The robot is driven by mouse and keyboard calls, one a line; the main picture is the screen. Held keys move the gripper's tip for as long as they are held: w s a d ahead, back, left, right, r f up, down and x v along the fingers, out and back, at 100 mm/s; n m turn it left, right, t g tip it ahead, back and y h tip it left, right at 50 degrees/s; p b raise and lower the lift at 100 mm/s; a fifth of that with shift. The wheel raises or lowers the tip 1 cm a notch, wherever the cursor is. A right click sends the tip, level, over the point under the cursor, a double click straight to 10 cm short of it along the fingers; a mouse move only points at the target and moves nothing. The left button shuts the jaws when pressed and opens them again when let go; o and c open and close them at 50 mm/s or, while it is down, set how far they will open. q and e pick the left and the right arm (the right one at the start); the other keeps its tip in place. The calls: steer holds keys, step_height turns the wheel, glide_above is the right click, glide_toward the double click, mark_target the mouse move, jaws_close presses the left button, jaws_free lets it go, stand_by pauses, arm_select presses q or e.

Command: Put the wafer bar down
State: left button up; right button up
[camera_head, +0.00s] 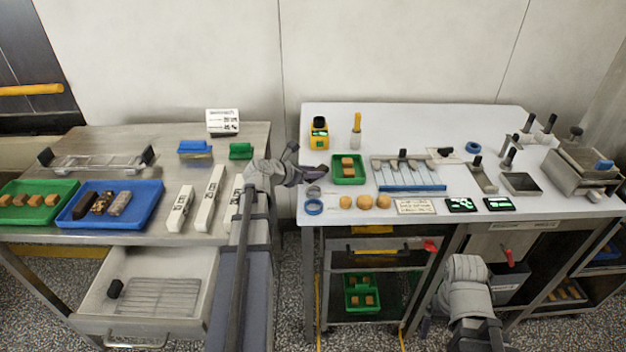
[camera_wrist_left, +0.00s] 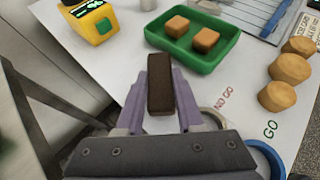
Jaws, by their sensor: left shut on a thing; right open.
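The wafer bar (camera_wrist_left: 160,85) is a dark brown, block-shaped bar. In the left wrist view it sits between the two purple fingers of my left gripper (camera_wrist_left: 160,104), which is shut on it. In the head view my left gripper (camera_head: 302,168) is over the left edge of the white table, left of the small green tray. The bar is hard to make out there. The bar appears held above the table; its exact height cannot be told. My right gripper (camera_head: 466,335) is low at the bottom of the head view, empty as far as it shows, in front of the white table.
The green tray (camera_head: 361,180) holds two tan blocks. A grey ring (camera_head: 313,191) and a blue ring (camera_head: 313,208) lie at the near left corner, beside several tan pieces. A blue tray (camera_head: 150,193) with bars stands on the metal table. A drawer (camera_head: 190,270) is open below.

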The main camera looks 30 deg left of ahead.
arm_select(q)
steer(key=shift+f, duration=0.15)
steer(key=shift+f, duration=0.1)
steer(key=shift+f, duration=0.15)
steer(key=o, duration=1)
steer(key=shift+r, duration=0.3)
steer(key=p+v, duration=0.6)
steer(key=v, duration=0.6)
steer(key=shift+d+f, duration=0.1)
